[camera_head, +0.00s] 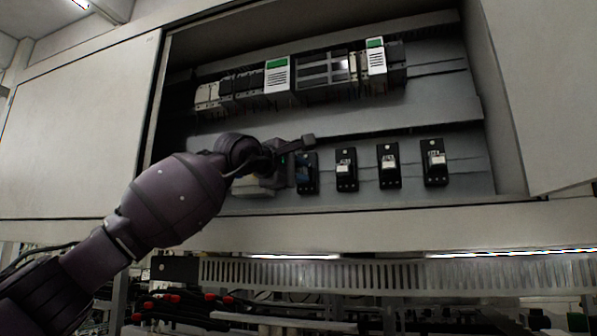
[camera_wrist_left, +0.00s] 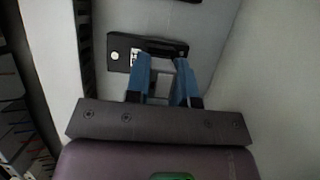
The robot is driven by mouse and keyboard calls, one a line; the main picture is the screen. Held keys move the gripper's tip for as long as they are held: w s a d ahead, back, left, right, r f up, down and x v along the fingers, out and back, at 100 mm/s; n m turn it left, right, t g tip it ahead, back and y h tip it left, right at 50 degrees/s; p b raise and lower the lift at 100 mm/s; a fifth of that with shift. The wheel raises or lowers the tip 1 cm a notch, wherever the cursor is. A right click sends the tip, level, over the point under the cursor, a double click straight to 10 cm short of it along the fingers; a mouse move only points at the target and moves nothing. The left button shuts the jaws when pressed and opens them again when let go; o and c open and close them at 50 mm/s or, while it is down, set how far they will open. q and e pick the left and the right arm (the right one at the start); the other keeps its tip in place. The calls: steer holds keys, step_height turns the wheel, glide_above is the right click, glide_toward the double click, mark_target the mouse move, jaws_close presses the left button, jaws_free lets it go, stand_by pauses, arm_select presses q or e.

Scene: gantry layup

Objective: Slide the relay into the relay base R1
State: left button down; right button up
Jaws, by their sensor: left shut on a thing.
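The relay (camera_wrist_left: 160,84) is a pale grey block held between the blue fingers of my left gripper (camera_wrist_left: 165,68) in the left wrist view. Just beyond the fingertips is a black relay base (camera_wrist_left: 118,52) with a round mounting hole at one end. The fingers hide much of it, and I cannot tell whether the relay touches it. In the head view my left gripper (camera_head: 297,166) is at the leftmost base (camera_head: 308,187) of the lower row; the relay is hidden there. I cannot read a label R1. My right gripper is not in view.
Three more black bases (camera_head: 346,184) with pale relays stand to the right on the lower rail. Above is a row of modules, some with green tops (camera_head: 277,76). The cabinet's side wall (camera_head: 512,100) bounds the right. A slotted duct (camera_head: 380,272) runs below.

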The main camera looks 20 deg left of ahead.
arm_select(q)
steer(key=shift+w+r, duration=0.1)
steer(key=shift+w, duration=0.2)
stand_by(0.9)
steer(key=shift+w+f, duration=0.1)
steer(key=shift+f, duration=0.2)
stand_by(1.1)
steer(key=shift+f, duration=0.15)
steer(key=shift+s, duration=0.3)
steer(key=shift+s+a, duration=0.1)
steer(key=shift+a, duration=0.05)
steer(key=shift+r, duration=0.2)
